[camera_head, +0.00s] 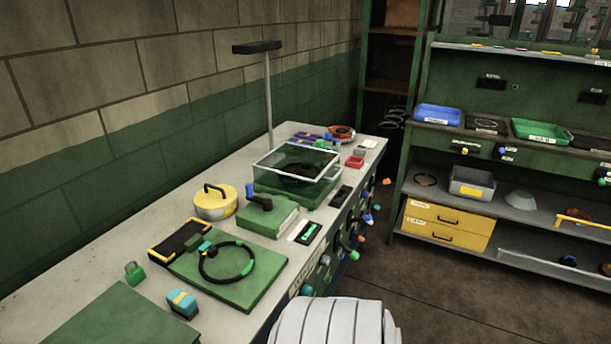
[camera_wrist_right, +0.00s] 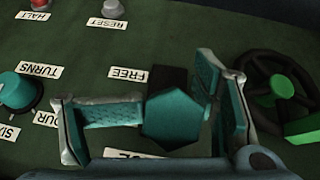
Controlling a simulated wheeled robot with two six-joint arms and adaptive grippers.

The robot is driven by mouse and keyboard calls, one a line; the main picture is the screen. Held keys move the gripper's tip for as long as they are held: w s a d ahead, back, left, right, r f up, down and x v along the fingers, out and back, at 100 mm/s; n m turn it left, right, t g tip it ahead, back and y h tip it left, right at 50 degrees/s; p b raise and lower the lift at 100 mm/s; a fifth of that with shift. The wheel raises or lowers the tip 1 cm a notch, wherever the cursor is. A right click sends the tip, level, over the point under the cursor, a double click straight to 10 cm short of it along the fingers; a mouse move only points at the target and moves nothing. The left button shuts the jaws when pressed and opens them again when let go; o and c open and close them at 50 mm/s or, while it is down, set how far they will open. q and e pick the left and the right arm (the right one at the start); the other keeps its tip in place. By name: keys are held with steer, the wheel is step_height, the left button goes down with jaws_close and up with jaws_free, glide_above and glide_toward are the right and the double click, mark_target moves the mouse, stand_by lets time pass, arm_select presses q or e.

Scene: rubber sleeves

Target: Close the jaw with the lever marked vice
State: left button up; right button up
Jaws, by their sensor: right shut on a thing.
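In the right wrist view, my right gripper (camera_wrist_right: 160,104) is shut on a teal, six-sided lever handle (camera_wrist_right: 175,122). The handle sits between its two teal-padded fingers, over a dark slot in a green panel. A label reading FREE (camera_wrist_right: 128,74) is beside the slot, upside down in this view. Another label (camera_wrist_right: 130,155) below the handle is partly covered, so I cannot read it fully. The jaw cannot be made out for certain in either view. My left gripper is not in view.
The panel carries a black handwheel with a green hub (camera_wrist_right: 282,86), a teal knob (camera_wrist_right: 16,92), a grey RESET button (camera_wrist_right: 112,9) and a red HALT button (camera_wrist_right: 40,4). The bench (camera_head: 90,255) holds a yellow pot (camera_head: 215,205) and a clear-covered box (camera_head: 295,165).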

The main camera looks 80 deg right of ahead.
steer(key=shift+a+r, duration=0.1)
steer(key=shift+a, duration=0.2)
steer(key=shift+s+v, duration=0.25)
steer(key=shift+v, duration=1)
steer(key=s+a, duration=0.4)
steer(key=s, duration=0.6)
steer(key=shift+s+a, duration=0.2)
steer(key=shift+a, duration=0.2)
